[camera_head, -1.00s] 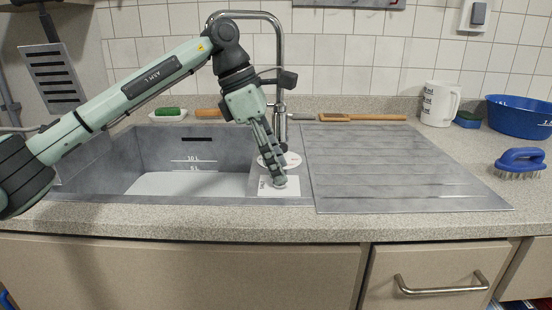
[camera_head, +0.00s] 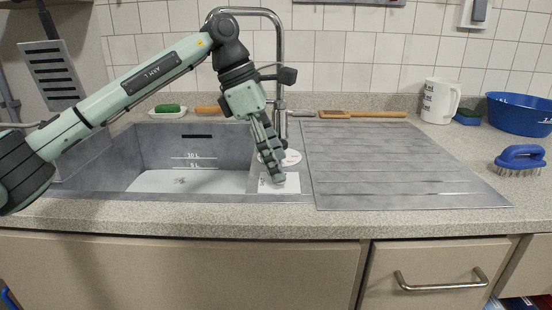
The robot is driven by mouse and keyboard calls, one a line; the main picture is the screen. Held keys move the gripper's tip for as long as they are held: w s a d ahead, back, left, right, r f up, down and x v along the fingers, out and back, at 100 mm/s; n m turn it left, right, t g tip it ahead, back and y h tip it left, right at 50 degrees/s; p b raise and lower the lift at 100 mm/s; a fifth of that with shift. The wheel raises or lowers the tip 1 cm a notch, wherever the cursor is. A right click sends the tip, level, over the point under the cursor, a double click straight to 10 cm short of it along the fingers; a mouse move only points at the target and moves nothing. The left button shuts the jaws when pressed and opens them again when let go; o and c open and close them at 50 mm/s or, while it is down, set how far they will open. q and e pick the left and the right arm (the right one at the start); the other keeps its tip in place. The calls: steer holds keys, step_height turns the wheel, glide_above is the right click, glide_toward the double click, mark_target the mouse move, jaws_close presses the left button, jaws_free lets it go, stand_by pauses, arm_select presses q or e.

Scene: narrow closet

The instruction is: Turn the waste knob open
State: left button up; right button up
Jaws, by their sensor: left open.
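My left gripper (camera_head: 276,178) points down, open, over a white label plate (camera_head: 292,184) on the strip between the sink basin and the drainboard. The waste knob cannot be made out; the fingers cover that spot, and I cannot tell whether they touch it. The grey sink basin (camera_head: 225,150) is left of the gripper, with level marks on its back wall and a pale bottom. A small dark patch (camera_head: 180,181) shows on that bottom. My right gripper is not in view.
A tall faucet (camera_head: 281,70) stands just behind the gripper, and a white round disc (camera_head: 291,157) lies near its base. The ribbed drainboard (camera_head: 400,165) on the right is clear. A brush, mug (camera_head: 439,102) and blue bowl (camera_head: 518,114) stand farther right.

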arm_select(q)
steer(key=v, duration=1.2)
steer(key=shift+f, duration=0.1)
